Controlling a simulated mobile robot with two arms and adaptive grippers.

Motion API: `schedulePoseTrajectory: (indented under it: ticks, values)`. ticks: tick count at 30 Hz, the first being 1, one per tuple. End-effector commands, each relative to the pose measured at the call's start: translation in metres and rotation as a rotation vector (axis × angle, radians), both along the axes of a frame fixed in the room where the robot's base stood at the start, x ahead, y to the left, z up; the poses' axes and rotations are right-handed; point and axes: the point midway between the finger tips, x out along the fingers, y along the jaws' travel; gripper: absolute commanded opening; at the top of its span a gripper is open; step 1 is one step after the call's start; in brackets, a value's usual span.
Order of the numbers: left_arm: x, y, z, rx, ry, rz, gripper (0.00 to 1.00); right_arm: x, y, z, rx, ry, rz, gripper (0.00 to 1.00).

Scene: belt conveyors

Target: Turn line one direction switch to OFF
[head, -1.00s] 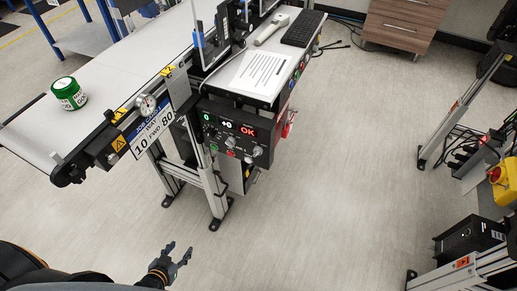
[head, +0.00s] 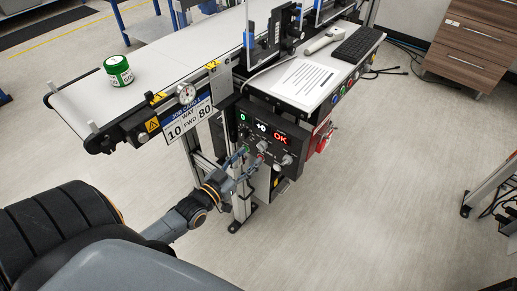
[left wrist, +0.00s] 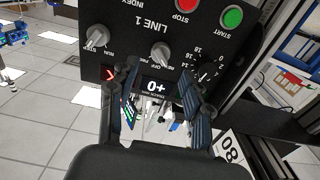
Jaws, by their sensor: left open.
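The black LINE 1 control panel (head: 266,138) hangs under the near side of the conveyor. In the left wrist view the panel appears inverted. Its direction switch (left wrist: 161,52), a grey knob marked REV, OFF and FWD, sits just beyond my fingertips. I cannot tell its exact setting. My left gripper (head: 250,160) is in front of the panel's lower part, with its fingers pointing at it. In the left wrist view the left gripper (left wrist: 159,72) is open, its fingers on either side of the +0 display (left wrist: 155,87). My right gripper is out of view.
Beside the switch are a STEP/RUN knob (left wrist: 97,37), a speed dial (left wrist: 207,70), a red STOP button (left wrist: 187,4) and a green START button (left wrist: 231,17). A green-and-white can (head: 118,71) stands on the belt (head: 160,57). Open floor lies right of the conveyor.

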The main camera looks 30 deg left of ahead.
Motion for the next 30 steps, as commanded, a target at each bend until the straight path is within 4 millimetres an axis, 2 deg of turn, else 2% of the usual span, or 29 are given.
schedulePoseTrajectory:
  ticks: [3,9,20,21,23,28,30]
  values:
    - [0.024,-0.002,0.001,0.0,-0.002,0.001,0.49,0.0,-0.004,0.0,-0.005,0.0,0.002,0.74]
    - [0.047,-0.004,0.0,0.0,0.0,0.0,0.49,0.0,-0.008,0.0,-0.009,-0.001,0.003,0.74]
    - [0.053,-0.004,-0.001,0.0,0.002,0.0,0.49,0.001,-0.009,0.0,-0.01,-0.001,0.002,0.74]
    - [0.053,-0.004,-0.001,0.0,0.002,0.0,0.47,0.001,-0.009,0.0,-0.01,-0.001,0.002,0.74]
    - [0.052,-0.004,-0.001,0.0,0.002,0.0,0.35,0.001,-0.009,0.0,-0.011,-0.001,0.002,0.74]
    - [0.052,-0.004,-0.001,0.0,0.002,0.0,0.01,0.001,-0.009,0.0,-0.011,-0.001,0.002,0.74]
    - [0.052,-0.004,-0.001,0.0,0.002,0.0,0.0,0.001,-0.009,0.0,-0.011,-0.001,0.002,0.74]
